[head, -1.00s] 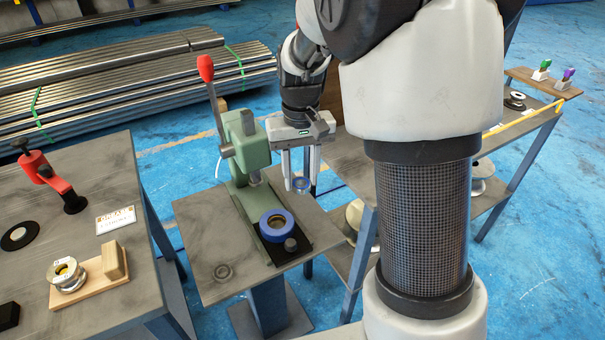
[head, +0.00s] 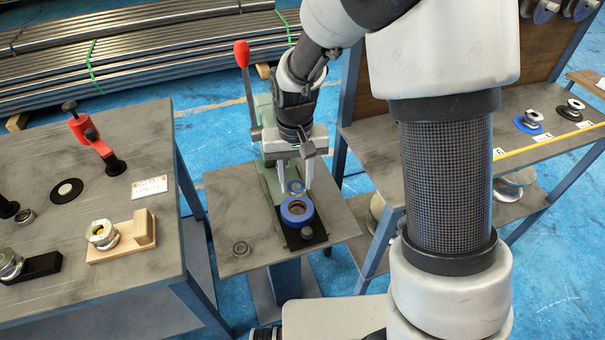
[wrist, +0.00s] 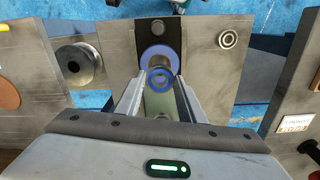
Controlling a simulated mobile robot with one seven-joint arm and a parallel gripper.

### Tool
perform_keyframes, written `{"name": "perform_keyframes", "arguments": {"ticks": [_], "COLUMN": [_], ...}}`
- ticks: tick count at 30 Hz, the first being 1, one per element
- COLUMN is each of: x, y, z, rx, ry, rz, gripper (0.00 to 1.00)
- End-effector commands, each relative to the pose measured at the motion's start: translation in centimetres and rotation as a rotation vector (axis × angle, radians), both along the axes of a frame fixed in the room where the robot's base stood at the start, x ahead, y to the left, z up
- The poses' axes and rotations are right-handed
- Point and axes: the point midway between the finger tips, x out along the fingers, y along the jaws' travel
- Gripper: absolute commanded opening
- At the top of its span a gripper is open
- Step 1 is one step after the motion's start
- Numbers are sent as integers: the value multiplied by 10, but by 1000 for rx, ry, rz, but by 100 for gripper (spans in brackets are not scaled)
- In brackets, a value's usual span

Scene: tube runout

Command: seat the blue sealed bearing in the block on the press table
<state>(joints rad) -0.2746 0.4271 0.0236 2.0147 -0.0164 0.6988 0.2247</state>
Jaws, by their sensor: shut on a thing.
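My gripper (head: 296,184) is shut on the blue sealed bearing (wrist: 159,79), a small ring with a blue face and a grey rim, held between the fingertips. The bearing also shows in the head view (head: 296,187). The block (head: 297,211) is a round piece with a wide blue top and an open bore, on the press table (head: 222,205). In the wrist view the block (wrist: 160,52) lies just beyond the bearing, which partly overlaps its near edge. The bearing appears above the block and apart from it; the exact height is hard to tell.
The green press (head: 267,112) with its red-knobbed lever (head: 242,55) stands behind the block. A dark knob (head: 307,233) sits in front of it. A grey ring (head: 241,248) lies on the table's left. Benches flank the table, the left one holding a wooden stand (head: 125,240).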

Motion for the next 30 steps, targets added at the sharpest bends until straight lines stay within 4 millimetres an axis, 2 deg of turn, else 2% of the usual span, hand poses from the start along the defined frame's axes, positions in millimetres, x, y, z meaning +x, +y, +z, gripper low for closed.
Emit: {"name": "perform_keyframes", "arguments": {"ticks": [10, 24, 30], "x": [0, 0, 0], "y": [-1, -1, -1], "z": [-8, -49, -58], "rx": [0, 0, 0], "ry": [0, 1, 0], "rz": [0, 0, 0], "gripper": [11, 11, 11]}}
